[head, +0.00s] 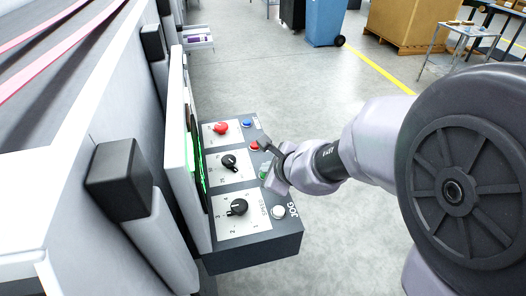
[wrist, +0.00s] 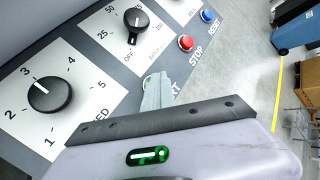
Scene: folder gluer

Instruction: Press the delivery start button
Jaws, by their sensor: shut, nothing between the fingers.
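The control panel (head: 255,225) has a column of push buttons along its right side. The green start button (head: 264,170) shows as a small green patch in the head view, between the red stop button (head: 255,146) and the white jog button (head: 278,212). My gripper (head: 271,181) is shut and empty, close over the green button and partly covering it. In the wrist view, the shut fingers (wrist: 154,88) hide most of the green button and part of its label. I cannot tell whether the fingertips touch the button.
A blue reset button (head: 247,123), a red mushroom button (head: 221,128) and black knobs (head: 237,207) are on the panel. A screen (head: 181,150) stands upright along the panel's left side. Open floor (head: 320,90) lies beyond, with a blue bin (head: 326,22) farther back.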

